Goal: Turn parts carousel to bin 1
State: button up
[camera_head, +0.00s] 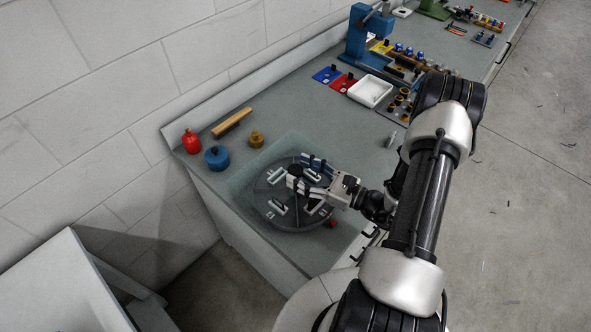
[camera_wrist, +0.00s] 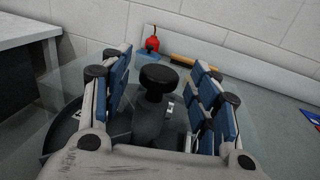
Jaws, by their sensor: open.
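The parts carousel (camera_head: 261,210) is a round dark grey tray with several light-coloured parts in its sections, on the bench's near end. A black knob (camera_head: 295,170) stands up at its centre; it also shows in the wrist view (camera_wrist: 158,78). My gripper (camera_head: 305,172) is open over the carousel. In the wrist view its two blue-padded fingers stand on either side of the knob, with a gap on both sides. I cannot read which bin is turned to the front. A small red piece (camera_head: 332,224) shows at the carousel's near right rim.
Behind the carousel stand a red bottle (camera_head: 192,142), a blue container (camera_head: 217,158), a brass piece (camera_head: 257,139) and a wooden-handled brush (camera_head: 232,122). A white tray (camera_head: 370,91) and a blue press (camera_head: 362,40) are farther along the bench. A wall runs behind.

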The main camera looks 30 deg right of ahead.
jog(key=shift+x, duration=1.15)
jog(key=shift+c, duration=0.5)
grip_shut()
